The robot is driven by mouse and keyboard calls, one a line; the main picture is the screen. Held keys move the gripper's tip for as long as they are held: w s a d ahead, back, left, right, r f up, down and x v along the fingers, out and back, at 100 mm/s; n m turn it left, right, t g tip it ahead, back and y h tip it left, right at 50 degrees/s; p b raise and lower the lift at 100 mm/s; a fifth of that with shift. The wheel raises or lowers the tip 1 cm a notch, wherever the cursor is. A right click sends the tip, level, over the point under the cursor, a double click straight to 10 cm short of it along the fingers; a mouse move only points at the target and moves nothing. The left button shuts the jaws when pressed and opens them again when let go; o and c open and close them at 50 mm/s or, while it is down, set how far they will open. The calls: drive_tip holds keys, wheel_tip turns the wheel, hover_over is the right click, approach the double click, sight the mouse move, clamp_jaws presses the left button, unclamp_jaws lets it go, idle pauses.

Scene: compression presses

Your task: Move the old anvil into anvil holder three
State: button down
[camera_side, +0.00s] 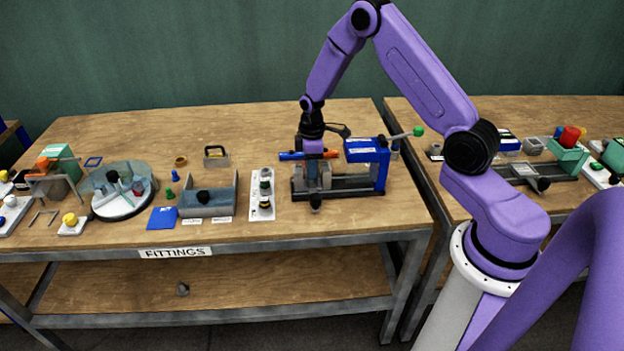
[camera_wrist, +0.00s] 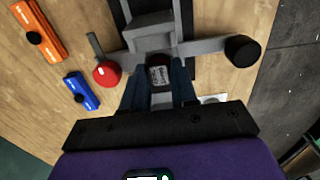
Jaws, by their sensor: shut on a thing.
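My gripper (camera_side: 313,180) is down at the blue and grey press (camera_side: 367,150) on the middle table. In the wrist view its two dark fingers (camera_wrist: 161,92) are shut on a small grey block with a pale label (camera_wrist: 160,76); it appears to be the old anvil. The block sits between the arms of the grey press frame (camera_wrist: 208,45); whether it touches the frame I cannot tell. In the side view my gripper mostly hides the block. I cannot tell which thing is anvil holder three.
A white strip (camera_side: 254,207) with several round parts lies left of the press. Further left is a grey tray (camera_side: 223,204). In the wrist view, a red knob (camera_wrist: 106,74) and black knob (camera_wrist: 242,51) flank the fingers; orange (camera_wrist: 40,30) and blue (camera_wrist: 82,91) blocks lie left.

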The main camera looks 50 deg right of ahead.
drive_tip(key=shift+r, duration=1.45)
idle(0.3)
drive_tip(key=shift+r, duration=1.9)
idle(0.4)
drive_tip(key=w+a, duration=0.4)
drive_tip(key=w, duration=1.1)
drive_tip(key=shift+a, duration=0.15)
drive_tip(key=shift+f, duration=2.85)
